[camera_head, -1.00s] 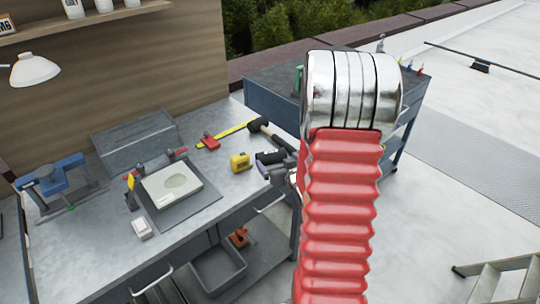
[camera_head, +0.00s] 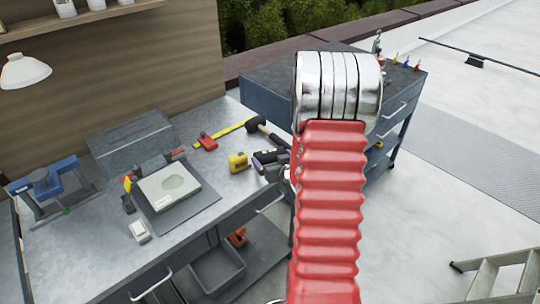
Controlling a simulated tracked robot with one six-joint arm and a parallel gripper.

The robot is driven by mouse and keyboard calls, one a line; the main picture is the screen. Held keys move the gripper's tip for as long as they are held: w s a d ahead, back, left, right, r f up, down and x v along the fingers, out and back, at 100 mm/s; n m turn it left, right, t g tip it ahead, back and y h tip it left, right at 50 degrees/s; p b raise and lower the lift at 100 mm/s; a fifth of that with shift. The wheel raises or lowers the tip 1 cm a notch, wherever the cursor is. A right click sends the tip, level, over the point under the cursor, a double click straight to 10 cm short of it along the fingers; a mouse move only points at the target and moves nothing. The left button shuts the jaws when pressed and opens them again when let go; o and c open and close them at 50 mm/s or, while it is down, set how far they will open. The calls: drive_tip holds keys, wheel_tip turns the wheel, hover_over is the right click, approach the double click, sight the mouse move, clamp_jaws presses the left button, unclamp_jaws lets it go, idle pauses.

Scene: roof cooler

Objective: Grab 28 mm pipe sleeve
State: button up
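I cannot make out a 28 mm pipe sleeve for certain in the head view. My own red ribbed arm with its silver cap fills the centre right and hides the bench's right end and part of the blue cart. Dark and grey parts (camera_head: 272,170) show at the left edge of my arm, over the bench's right end. They may include my gripper, but its fingers are not clear, so I cannot tell whether it is open or shut or holds anything.
The grey workbench (camera_head: 85,258) holds a yellow tape measure (camera_head: 238,162), a hammer (camera_head: 257,124), a red-ended yellow tool (camera_head: 207,142), a pale plate (camera_head: 168,189) on a dark mat, a grey box (camera_head: 130,142) and a blue vice (camera_head: 45,183). A blue cart (camera_head: 268,98) stands behind.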

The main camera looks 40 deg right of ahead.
drive_tip(key=c, duration=0.7)
drive_tip(key=shift+r, duration=0.1)
drive_tip(key=shift+r, duration=4.95)
